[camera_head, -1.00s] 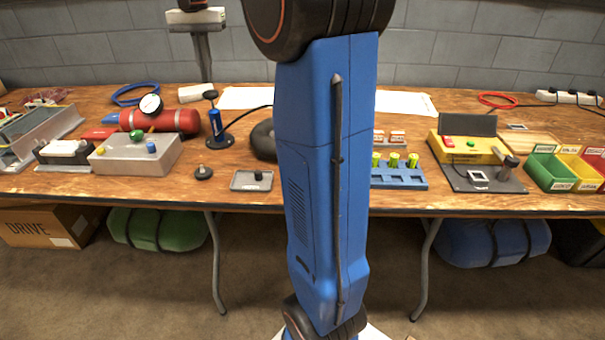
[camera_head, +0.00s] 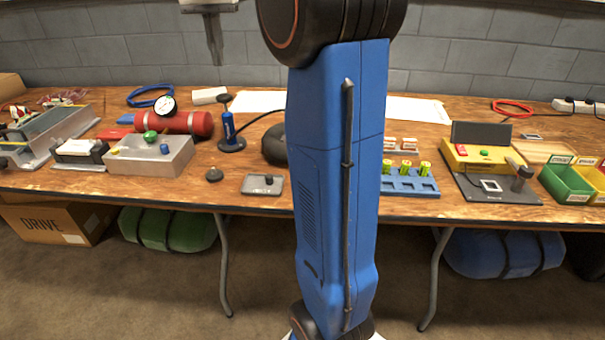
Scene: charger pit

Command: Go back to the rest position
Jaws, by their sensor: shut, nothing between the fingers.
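My gripper (camera_head: 217,62) hangs down from the top edge, left of my blue arm link, in front of the grey wall. Its fingers are together and nothing shows between them. It is well above the wooden workbench (camera_head: 240,203), apart from everything on it. The upper part of the gripper is cut off by the top edge. My arm link stands upright in the middle and hides part of the bench.
The bench holds a grey button box (camera_head: 150,157), a red cylinder (camera_head: 190,123), a blue hand pump (camera_head: 229,130), a blue rack (camera_head: 408,186) with green-topped cells, a yellow unit (camera_head: 465,160) and coloured bins (camera_head: 568,183). Open floor (camera_head: 180,285) lies in front.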

